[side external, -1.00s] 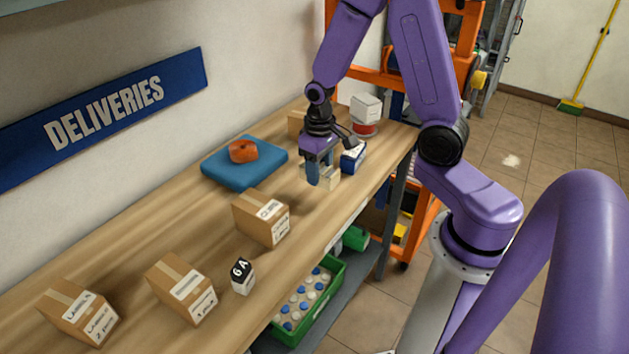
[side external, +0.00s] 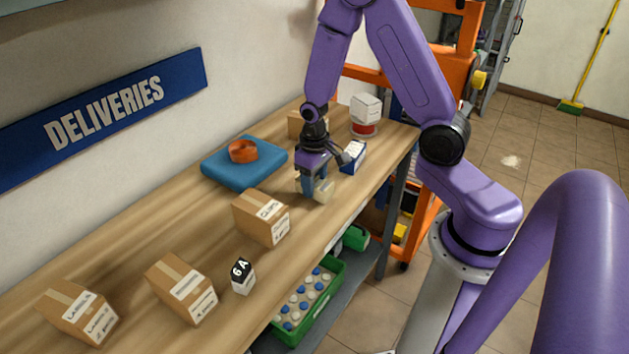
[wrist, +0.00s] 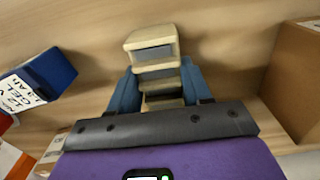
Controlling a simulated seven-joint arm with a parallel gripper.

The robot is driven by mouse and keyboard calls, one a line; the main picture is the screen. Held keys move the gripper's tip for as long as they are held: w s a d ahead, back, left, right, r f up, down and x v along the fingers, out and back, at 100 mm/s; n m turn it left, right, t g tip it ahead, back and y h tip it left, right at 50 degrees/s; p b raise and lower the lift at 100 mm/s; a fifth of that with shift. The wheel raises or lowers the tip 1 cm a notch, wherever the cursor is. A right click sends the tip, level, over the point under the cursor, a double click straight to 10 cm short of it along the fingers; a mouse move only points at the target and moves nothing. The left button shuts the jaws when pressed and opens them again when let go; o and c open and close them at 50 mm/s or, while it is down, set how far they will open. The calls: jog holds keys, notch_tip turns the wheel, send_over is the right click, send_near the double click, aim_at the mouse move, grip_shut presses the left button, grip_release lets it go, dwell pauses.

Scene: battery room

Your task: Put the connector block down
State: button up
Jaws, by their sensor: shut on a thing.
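The connector block (side external: 326,189) is a small cream piece with grey recesses. My gripper (side external: 315,190) has blue fingers shut on it, low over the wooden bench. In the wrist view the block (wrist: 151,40) sticks out beyond the fingertips of my gripper (wrist: 158,82), with a finger on each side. The fingers hide part of the block in the side view. I cannot tell whether its underside touches the bench.
A cardboard box (side external: 262,222) stands just left of my gripper, and a blue-and-white box (side external: 353,156) is close behind on the right. A blue pad (side external: 222,172) holds an orange roll (side external: 243,151). Bare bench (side external: 345,205) lies toward the front edge.

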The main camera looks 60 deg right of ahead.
jog(key=shift+f, duration=0.15)
jog(key=o, duration=1.1)
jog(key=shift+o, duration=0.2)
notch_tip(320, 180, up, 11)
jog(key=shift+f, duration=0.1)
jog(key=s+a+r+n, duration=0.2)
jog(key=s+a+n, duration=0.1)
jog(key=s, duration=0.4)
jog(key=s+a+r+n, duration=0.2)
jog(key=s+a+n, duration=0.2)
jog(key=s, duration=0.3)
jog(key=s+a+r+n, duration=0.2)
jog(key=s+n, duration=0.3)
jog(key=s, duration=0.3)
jog(key=shift+a+r+n, duration=0.3)
jog(key=shift+a, duration=0.35)
